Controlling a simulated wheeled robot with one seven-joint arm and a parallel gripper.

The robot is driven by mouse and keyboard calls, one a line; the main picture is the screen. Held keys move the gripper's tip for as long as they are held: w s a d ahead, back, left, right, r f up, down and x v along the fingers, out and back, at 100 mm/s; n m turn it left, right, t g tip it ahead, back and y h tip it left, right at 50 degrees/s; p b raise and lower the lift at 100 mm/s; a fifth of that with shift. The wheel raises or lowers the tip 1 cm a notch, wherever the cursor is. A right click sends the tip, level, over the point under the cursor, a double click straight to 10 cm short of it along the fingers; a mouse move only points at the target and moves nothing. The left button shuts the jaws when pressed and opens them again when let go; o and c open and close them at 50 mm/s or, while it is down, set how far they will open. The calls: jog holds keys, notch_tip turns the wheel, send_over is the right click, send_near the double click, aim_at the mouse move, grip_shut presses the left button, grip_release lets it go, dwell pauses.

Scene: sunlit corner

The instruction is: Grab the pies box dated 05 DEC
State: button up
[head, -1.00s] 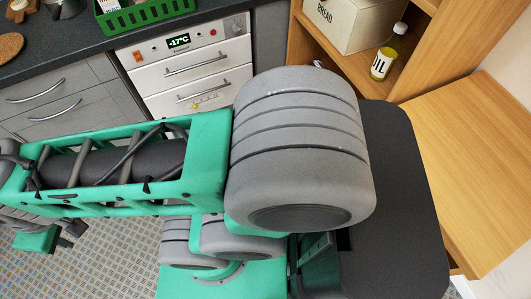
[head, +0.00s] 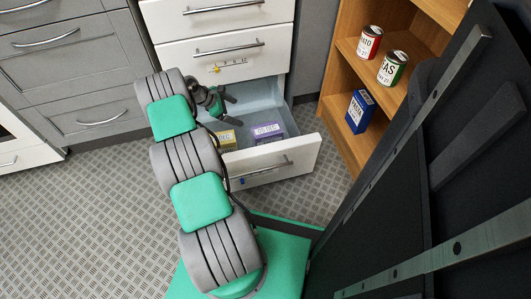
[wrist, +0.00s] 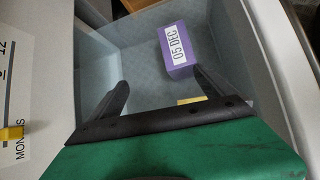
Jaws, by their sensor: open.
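A purple box (head: 267,132) with a white label lies in the open freezer drawer (head: 272,165). In the wrist view the label on this purple box (wrist: 181,70) reads 05 DEC; I cannot read the word pies. A yellow box (head: 226,140) lies left of it in the drawer, and only a sliver of yellow (wrist: 191,100) shows in the wrist view. My gripper (head: 226,103) is open and empty above the drawer's left part. In the wrist view my gripper's fingers (wrist: 162,84) are spread, with the purple box beyond the right finger.
Closed white drawers (head: 228,45) stand above the open one. A wooden shelf (head: 345,45) at the right holds a red-labelled can (head: 369,42), a green-labelled can (head: 392,68) and a blue box (head: 360,111). Patterned floor (head: 90,200) is clear at the left.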

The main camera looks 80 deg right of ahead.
jog(key=n+g+b, duration=0.1)
jog(key=g+b, duration=0.1)
send_near(266, 129)
jog(key=x, duration=0.4)
jog(key=shift+f, duration=0.1)
jog(key=b+x, duration=0.3)
jog(key=x, duration=0.3)
jog(key=shift+a+f, duration=0.15)
jog(key=shift+f, duration=0.05)
jog(key=shift+s+d+f+b, duration=0.2)
jog(key=shift+s+b, duration=0.1)
jog(key=shift+r, duration=0.15)
grip_shut()
